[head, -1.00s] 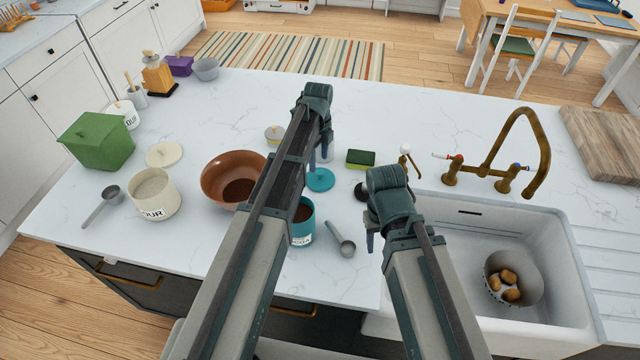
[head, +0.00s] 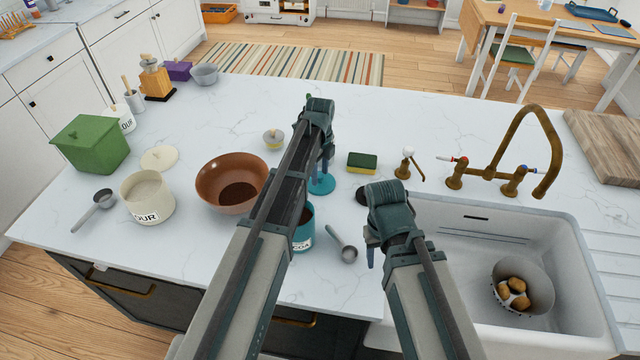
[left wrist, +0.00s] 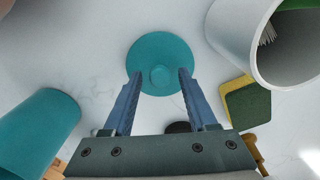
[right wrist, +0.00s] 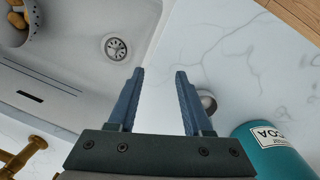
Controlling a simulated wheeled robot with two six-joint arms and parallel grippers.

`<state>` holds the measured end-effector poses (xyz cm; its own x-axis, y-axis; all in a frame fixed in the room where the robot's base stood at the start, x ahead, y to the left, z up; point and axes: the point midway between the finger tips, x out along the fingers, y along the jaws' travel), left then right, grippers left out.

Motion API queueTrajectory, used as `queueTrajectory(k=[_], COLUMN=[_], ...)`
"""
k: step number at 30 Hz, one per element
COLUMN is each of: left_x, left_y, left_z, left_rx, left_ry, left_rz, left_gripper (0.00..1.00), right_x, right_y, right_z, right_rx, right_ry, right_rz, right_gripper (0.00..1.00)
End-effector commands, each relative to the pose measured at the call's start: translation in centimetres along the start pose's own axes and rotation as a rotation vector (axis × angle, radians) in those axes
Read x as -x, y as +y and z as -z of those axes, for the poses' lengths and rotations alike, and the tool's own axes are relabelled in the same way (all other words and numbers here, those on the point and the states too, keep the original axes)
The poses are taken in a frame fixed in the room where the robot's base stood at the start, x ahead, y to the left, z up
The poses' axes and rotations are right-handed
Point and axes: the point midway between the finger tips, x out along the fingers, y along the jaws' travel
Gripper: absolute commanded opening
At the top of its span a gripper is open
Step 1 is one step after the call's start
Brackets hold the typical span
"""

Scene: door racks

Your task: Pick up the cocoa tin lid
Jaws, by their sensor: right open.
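The cocoa tin lid (left wrist: 160,52) is a flat teal disc with a small round knob, lying on the white worktop. In the head view the lid (head: 322,185) shows partly behind my left gripper (head: 323,172). In the left wrist view the left gripper (left wrist: 158,82) is open, its fingertips on either side of the knob over the lid's near part; I cannot tell if they touch it. The teal cocoa tin (head: 304,236) stands open, partly hidden by my left arm. My right gripper (right wrist: 160,75) is open and empty, near the sink's left edge.
A sponge (head: 362,162) lies right of the lid, and a white cylindrical container (left wrist: 245,40) stands close by it. A brown bowl (head: 232,184) is to the left, a metal scoop (head: 343,248) near the tin. The sink (head: 470,260) is at right.

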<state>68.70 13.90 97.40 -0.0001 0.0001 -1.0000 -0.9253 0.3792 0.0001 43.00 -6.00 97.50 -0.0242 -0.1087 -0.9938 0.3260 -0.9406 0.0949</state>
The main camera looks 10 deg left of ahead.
Motion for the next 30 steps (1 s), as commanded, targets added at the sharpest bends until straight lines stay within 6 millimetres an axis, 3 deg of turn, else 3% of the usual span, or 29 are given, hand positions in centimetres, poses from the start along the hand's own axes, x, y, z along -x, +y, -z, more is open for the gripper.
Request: queueTrajectory(k=[1,9,22,30], left_x=[0.0,0.0,0.3,2.5], left_y=[0.0,0.0,0.0,0.0], left_z=[0.0,0.0,0.0,0.0], left_rx=[0.0,0.0,0.0,0.0], left_ry=[0.0,0.0,0.0,0.0], left_rz=[0.0,0.0,0.0,0.0], left_gripper=[0.47,0.0,0.0,0.0], right_x=[0.0,0.0,0.3,2.5], right_y=[0.0,0.0,0.0,0.2], right_z=[0.0,0.0,0.0,-0.1], right_rx=[0.0,0.0,0.0,0.001], right_ry=[0.0,0.0,0.0,0.0], right_rz=[0.0,0.0,0.0,0.0], right_gripper=[0.5,0.5,0.5,0.5])
